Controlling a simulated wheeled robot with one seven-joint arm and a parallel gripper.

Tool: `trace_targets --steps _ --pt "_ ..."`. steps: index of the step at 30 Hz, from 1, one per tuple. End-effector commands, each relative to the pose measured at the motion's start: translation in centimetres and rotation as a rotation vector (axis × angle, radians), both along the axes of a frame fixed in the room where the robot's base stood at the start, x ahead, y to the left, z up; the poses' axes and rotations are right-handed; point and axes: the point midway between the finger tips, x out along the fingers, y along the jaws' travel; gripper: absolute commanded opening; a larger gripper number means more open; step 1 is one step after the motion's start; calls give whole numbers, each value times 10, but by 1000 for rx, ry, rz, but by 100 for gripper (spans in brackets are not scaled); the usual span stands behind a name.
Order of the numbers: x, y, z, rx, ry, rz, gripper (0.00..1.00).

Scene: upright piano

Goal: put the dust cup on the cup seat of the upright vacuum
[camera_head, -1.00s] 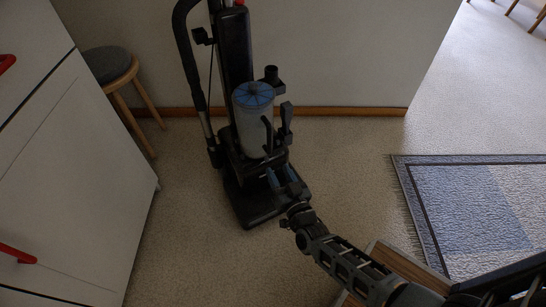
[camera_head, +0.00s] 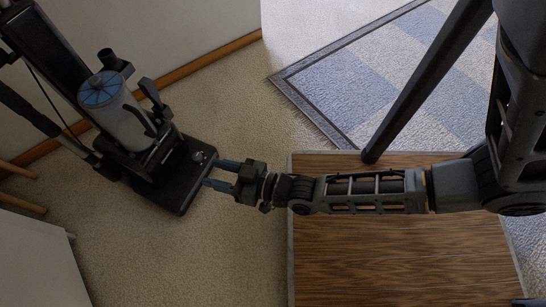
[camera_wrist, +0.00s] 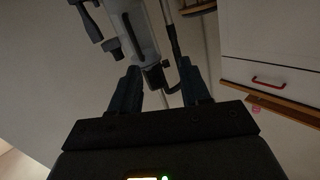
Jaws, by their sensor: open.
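The upright vacuum (camera_head: 178,185) stands on the carpet at the left of the head view. The dust cup (camera_head: 122,122), a pale cylinder with a blue ribbed lid and a dark handle, stands upright on the vacuum's body, along its column. Its bottom edge and the cup seat under it are hard to see. My gripper (camera_head: 211,173) is open and empty, just right of the vacuum's base, apart from the cup. In the wrist view my gripper (camera_wrist: 158,66) has its two fingers spread, with parts of the vacuum beyond them.
A wood-topped board or low table (camera_head: 390,255) lies beneath my arm. A blue and grey rug (camera_head: 365,75) is behind it. A wall with a wooden baseboard (camera_head: 205,60) runs behind the vacuum. Stool legs (camera_head: 22,200) and a white cabinet (camera_head: 35,262) are at the left. Carpet below the vacuum is clear.

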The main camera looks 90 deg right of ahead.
Motion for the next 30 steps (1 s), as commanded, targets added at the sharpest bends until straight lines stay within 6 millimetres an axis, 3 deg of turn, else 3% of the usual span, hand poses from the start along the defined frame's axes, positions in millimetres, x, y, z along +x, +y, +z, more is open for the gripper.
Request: trace_targets --steps 1,3,9,16,21,30 --pt "-19 11 16 -7 20 34 47" --pt "-40 23 38 -15 44 77 47" --pt "-91 53 112 -47 114 187 47" --pt "-123 71 188 -83 179 268 47" --pt "-129 75 214 -95 200 289 47" --pt "-130 76 217 -96 201 291 47"
